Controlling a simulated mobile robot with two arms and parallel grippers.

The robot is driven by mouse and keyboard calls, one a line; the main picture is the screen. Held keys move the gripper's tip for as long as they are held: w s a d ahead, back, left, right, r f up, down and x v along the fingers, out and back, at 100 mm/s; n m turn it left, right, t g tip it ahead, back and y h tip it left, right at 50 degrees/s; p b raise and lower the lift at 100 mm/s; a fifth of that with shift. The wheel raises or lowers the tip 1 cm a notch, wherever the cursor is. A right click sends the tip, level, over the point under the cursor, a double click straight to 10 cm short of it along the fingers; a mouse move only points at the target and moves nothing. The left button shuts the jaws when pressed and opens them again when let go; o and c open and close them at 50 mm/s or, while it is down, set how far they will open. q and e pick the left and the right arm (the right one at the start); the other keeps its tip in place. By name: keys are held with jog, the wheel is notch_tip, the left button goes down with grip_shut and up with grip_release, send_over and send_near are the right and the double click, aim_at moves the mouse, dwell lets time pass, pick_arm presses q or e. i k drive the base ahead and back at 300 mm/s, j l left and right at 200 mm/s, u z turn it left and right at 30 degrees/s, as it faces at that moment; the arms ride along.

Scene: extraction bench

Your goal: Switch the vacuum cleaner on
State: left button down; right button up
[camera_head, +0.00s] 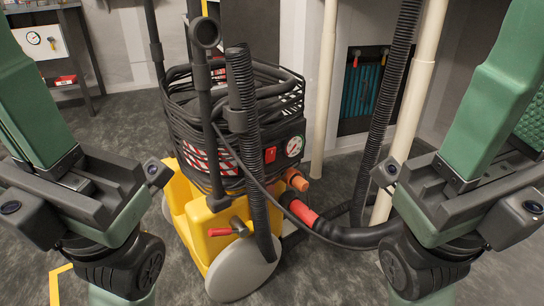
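The vacuum cleaner (188,222) stands in the middle, with a yellow wheeled base and a dark body wrapped in coiled black cable or hose. Its dark front panel carries a red switch (270,155) and a round gauge (294,146). Whether the switch is on or off is too small to tell. My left gripper (30,90) is at the left edge, apart from the vacuum; its fingertips are cut off and its opening is unclear. My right gripper (500,80) is at the right edge, apart from the vacuum; a gap shows beside its textured pad, and its tips are cut off.
A red-handled lever (225,231) sits low on the vacuum's front. A black ribbed hose (254,170) rises before the body; another (388,95) hangs to its right. A red hose coupling (302,213) lies low. Pale pipes (327,90) stand behind. Grey floor (320,275) is open in front.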

aim_at(270, 155)
jog(key=l, duration=0.75)
jog(key=l+u, duration=0.15)
jog(key=l, duration=0.55)
jog(key=k, duration=0.05)
